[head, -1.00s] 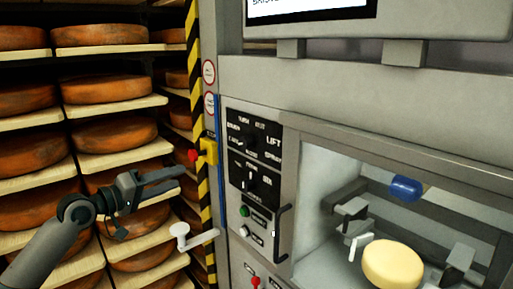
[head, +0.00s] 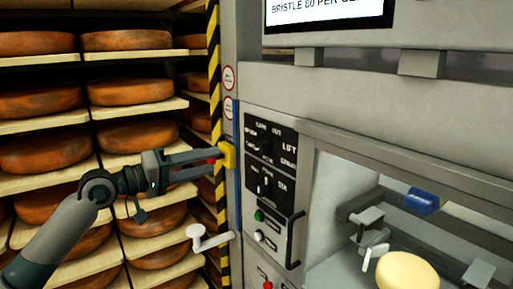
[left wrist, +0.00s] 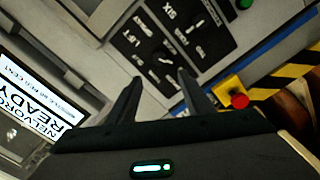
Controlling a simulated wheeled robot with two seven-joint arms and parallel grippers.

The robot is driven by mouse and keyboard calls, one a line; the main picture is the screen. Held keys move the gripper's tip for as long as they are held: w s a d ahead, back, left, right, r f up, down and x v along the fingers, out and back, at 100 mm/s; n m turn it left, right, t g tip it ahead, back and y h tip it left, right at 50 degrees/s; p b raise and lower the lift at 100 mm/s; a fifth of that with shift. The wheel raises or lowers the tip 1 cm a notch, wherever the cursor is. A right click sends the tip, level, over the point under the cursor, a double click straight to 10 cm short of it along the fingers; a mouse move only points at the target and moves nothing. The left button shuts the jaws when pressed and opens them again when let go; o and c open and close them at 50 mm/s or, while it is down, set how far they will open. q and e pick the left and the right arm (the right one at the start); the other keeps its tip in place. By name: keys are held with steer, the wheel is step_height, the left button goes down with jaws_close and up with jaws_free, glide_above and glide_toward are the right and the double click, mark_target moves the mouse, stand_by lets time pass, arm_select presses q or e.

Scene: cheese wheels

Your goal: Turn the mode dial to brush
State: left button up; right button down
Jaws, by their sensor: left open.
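The black mode dial panel (head: 272,136) is on the grey machine front in the head view, with words around its knob, LIFT readable at right. The dial's pointer direction is too small to tell. A second black panel with a lower dial (head: 265,186) sits right below. My left gripper (head: 217,160) is open and empty, left of the panels, its fingers overlapping the yellow box with a red button in the picture. In the left wrist view the open fingers (left wrist: 160,80) point toward the panels, and the mode panel (left wrist: 148,52) lies just beyond them. My right gripper is not in view.
A yellow box (head: 229,155) with a red button is on the striped post. A white crank handle (head: 208,238) is below it. A black bar handle (head: 295,240) stands right of the lower buttons. Cheese shelves (head: 60,122) fill the left; a pale cheese (head: 408,272) lies in the chamber.

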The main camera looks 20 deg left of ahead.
mark_target(259, 149)
arm_select(q)
steer(key=p+x, duration=0.3)
steer(key=x, duration=0.4)
steer(key=p+x, duration=0.3)
steer(key=x, duration=0.4)
steer(key=shift+r, duration=0.2)
steer(key=shift+w+d+f+p, duration=0.1)
steer(key=shift+w+d+p, duration=0.25)
steer(key=shift+w+d, duration=0.15)
steer(key=shift+w, duration=0.1)
steer(key=c, duration=1)
steer(key=shift+f, duration=0.1)
